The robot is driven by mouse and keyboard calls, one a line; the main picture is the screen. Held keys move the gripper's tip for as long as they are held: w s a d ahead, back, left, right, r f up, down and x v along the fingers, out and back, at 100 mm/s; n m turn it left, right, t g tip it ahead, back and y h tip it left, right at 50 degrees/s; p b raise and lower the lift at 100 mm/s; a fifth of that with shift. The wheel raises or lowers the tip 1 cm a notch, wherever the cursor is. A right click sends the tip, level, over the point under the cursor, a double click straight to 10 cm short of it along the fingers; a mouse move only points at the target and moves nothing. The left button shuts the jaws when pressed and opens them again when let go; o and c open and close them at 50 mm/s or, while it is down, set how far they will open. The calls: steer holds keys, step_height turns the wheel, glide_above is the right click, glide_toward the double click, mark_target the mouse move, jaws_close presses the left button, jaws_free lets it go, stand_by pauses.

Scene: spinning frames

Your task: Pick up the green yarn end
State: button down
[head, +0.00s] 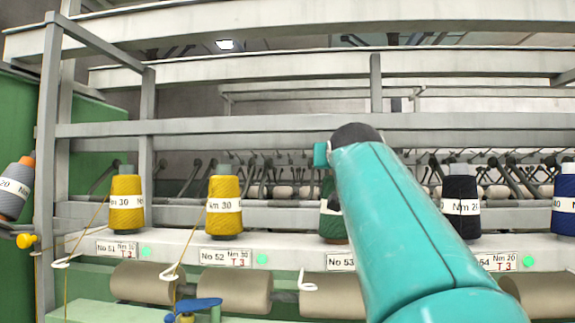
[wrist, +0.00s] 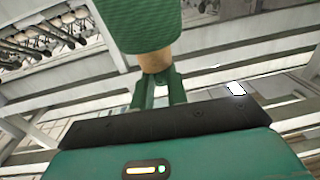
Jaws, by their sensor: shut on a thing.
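A green yarn cone (head: 333,215) stands on the machine's ledge in the head view, at the place labelled No 53. My arm covers its right side. In the wrist view, green yarn (wrist: 152,24) wound on a cone fills the top middle, with a tan core tip (wrist: 154,61) below it. My gripper (wrist: 156,78) has its two green fingers shut at this tan tip. No loose green yarn end can be made out. My gripper is not visible in the head view, where my arm hides that area.
Two yellow cones (head: 126,204) (head: 224,206) stand left of my arm; a black cone (head: 461,204) and a blue cone (head: 565,200) stand right. Tan rollers (head: 233,292) run below the ledge (head: 180,240). A grey post (head: 147,135) and horizontal beams (head: 240,127) cross the view.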

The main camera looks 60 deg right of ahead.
steer(key=shift+r, duration=0.15)
steer(key=shift+r, duration=0.6)
steer(key=s+a+r, duration=0.8)
steer(key=a+r, duration=0.3)
steer(key=shift+a+r, duration=0.15)
steer(key=shift+r, duration=0.1)
steer(key=shift+w+a, duration=0.1)
